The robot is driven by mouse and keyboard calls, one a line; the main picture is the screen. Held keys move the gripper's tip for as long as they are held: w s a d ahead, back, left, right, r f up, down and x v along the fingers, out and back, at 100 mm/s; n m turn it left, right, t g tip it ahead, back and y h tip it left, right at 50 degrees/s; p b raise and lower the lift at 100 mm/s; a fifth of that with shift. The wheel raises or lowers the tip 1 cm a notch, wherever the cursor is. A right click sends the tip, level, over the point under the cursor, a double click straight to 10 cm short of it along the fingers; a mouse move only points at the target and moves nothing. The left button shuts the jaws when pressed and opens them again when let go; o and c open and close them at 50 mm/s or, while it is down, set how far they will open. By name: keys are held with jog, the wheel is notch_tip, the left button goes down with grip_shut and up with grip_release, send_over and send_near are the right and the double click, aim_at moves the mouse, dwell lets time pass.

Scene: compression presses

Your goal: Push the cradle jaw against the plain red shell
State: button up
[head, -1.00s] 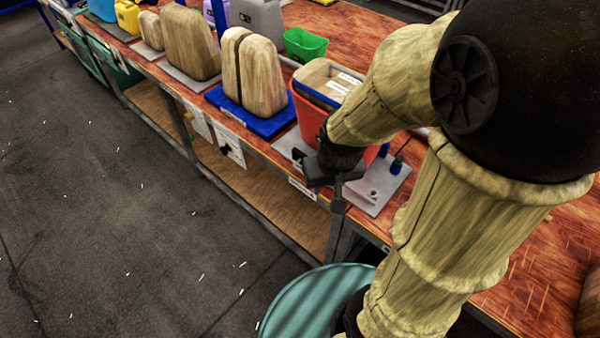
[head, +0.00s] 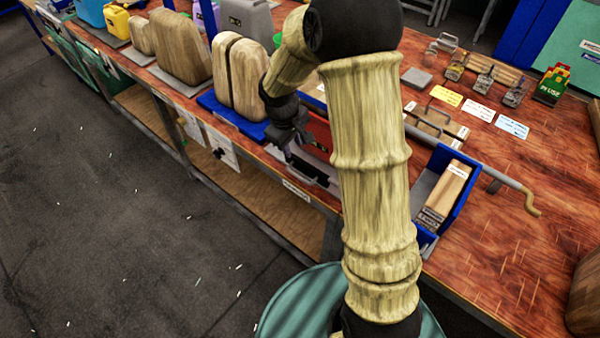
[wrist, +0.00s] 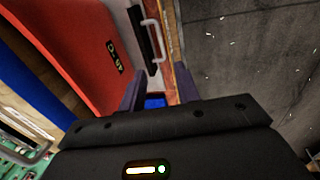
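The plain red shell (head: 319,132) stands on the bench edge, largely hidden behind my arm in the head view. In the wrist view the red shell (wrist: 75,45) fills the upper left, with a small dark label on its side. A dark bar with a pale U-shaped handle (wrist: 154,40), apparently the cradle jaw, lies on a light plate just right of the shell; I cannot tell whether they touch. My gripper (head: 287,152) is low at the shell's near left side. In the wrist view my gripper (wrist: 158,92) has its fingers apart, with a small blue patch showing between them.
A blue board (head: 212,103) carrying a split wooden form (head: 240,75) stands left of the shell. A blue tray (head: 463,205) and a crank rod (head: 500,178) lie to the right. The floor (head: 110,220) in front of the bench is clear, apart from a teal drum (head: 285,305).

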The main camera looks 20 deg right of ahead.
aim_at(301, 177)
jog(key=shift+w+f, duration=0.1)
jog(key=shift+f, duration=0.05)
jog(key=d+f, duration=0.1)
jog(key=f, duration=0.4)
jog(key=w+f+p, duration=0.1)
jog(key=f, duration=0.5)
jog(key=w+d+f, duration=0.1)
jog(key=f, duration=0.5)
jog(key=shift+d, duration=0.35)
jog(key=shift+r, duration=0.1)
grip_shut()
